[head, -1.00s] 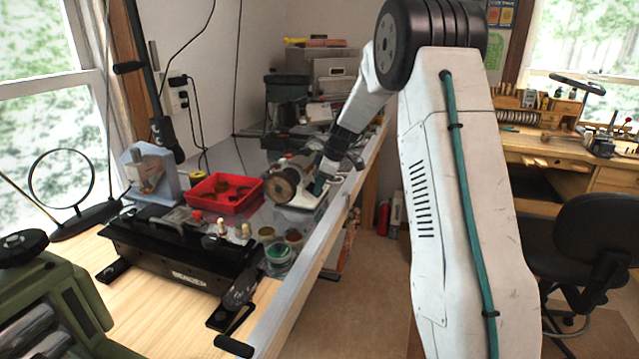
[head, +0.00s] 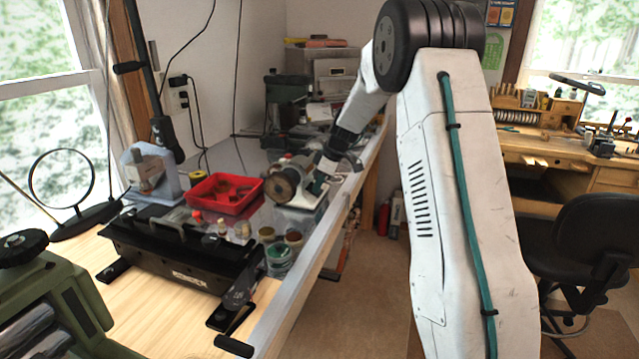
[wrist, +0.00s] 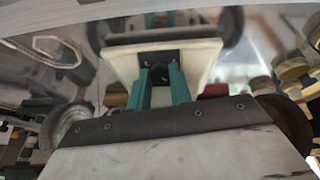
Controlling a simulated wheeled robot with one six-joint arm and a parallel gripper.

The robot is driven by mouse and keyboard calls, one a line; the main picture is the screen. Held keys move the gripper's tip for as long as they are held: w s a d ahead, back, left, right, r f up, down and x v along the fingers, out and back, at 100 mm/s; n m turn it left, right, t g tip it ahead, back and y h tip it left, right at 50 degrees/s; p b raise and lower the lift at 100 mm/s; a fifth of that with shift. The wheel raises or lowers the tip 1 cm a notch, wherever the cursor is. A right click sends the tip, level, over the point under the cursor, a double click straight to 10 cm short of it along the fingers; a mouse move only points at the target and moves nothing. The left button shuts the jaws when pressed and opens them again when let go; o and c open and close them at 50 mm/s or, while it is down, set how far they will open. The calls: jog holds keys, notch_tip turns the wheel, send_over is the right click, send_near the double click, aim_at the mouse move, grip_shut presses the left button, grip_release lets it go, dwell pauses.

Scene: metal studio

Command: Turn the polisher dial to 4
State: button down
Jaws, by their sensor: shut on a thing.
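The polisher (head: 286,181) stands on the grey bench in the head view, with a round brown wheel facing me and a pale base. In the wrist view its cream panel (wrist: 203,57) is ahead, with a wheel (wrist: 66,127) at the left and another (wrist: 287,122) at the right. My gripper (wrist: 161,75) has teal fingers, which are shut on the small dark dial (wrist: 160,72) at the panel. The fingers cover much of the dial, and I cannot read its numbers or pointer. In the head view, my gripper is mostly hidden beside the polisher.
A red tray (head: 222,192) is left of the polisher. Small jars (head: 279,259) and a black machine (head: 185,250) stand nearer me. Grey boxes (head: 335,70) are stacked at the back. Open floor (head: 375,285) lies right of the bench edge.

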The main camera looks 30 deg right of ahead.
jog(key=m, duration=0.6)
jog(key=shift+w+d+m+g+y, duration=0.1)
jog(key=shift+m+g+y, duration=0.2)
jog(key=shift+m+g, duration=0.1)
jog(key=m, duration=0.6)
jog(key=shift+y, duration=0.4)
jog(key=m, duration=0.4)
jog(key=shift+d+m+y, duration=0.1)
jog(key=shift+m+y, duration=0.2)
jog(key=m, duration=0.4)
jog(key=shift+m+t, duration=0.3)
jog(key=c, duration=1.3)
grip_release()
jog(key=shift+d, duration=0.1)
jog(key=shift+o, duration=0.2)
